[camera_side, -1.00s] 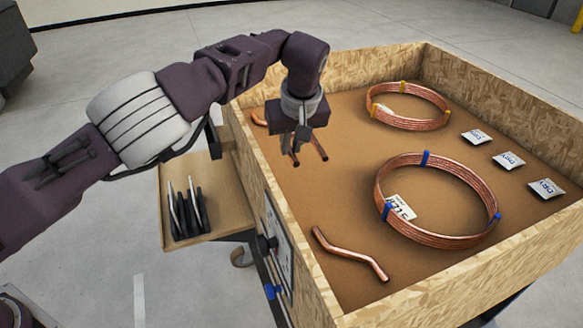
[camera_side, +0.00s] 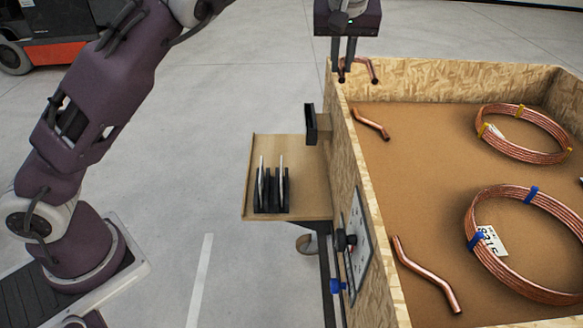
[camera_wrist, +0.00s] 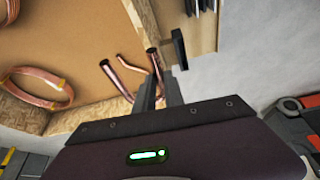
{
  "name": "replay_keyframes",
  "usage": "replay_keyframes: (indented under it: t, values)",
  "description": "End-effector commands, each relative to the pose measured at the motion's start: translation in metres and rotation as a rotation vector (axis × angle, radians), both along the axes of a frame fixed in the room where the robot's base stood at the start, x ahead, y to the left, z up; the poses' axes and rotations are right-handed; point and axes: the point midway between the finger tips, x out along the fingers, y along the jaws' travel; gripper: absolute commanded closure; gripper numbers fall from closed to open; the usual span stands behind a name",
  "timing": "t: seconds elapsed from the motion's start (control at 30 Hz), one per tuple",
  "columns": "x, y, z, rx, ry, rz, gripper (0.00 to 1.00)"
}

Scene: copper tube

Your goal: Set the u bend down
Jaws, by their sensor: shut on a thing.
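My gripper (camera_side: 343,66) is shut on the u bend (camera_side: 373,70), a copper tube with two legs, at the crate's far left corner in the side view. The legs point down and their dark open ends show in the wrist view, where one leg (camera_wrist: 116,78) stands apart from the fingers and the other (camera_wrist: 153,62) is at my gripper (camera_wrist: 160,86). The u bend overlaps the crate's far wall in the side view, and its height above the floor board is hard to tell. My fingers hide part of the u bend.
The wooden crate (camera_side: 430,83) has a bare brown floor (camera_side: 420,180). A bent tube (camera_side: 371,124) lies near its left wall, another (camera_side: 428,275) nearer the front. Copper coils (camera_side: 523,133) (camera_side: 530,245) lie to the right. A side shelf (camera_side: 305,200) holds a black rack (camera_side: 270,192).

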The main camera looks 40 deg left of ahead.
Motion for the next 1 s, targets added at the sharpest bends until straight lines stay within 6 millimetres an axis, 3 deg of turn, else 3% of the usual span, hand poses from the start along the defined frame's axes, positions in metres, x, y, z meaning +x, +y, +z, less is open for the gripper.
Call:
replay_keyframes:
  t: [0.2, 0.4, 0.6, 0.87, 1.0]
  values:
    - [-0.039, 0.046, -0.011, 0.000, 0.012, -0.081, 1.00]
    - [-0.072, 0.068, -0.031, 0.006, 0.024, -0.174, 1.00]
    - [-0.093, 0.091, -0.061, 0.022, 0.030, -0.250, 1.00]
    - [-0.053, 0.140, -0.106, 0.049, 0.028, -0.187, 1.00]
    - [-0.025, 0.175, -0.140, 0.048, 0.032, -0.116, 1.00]
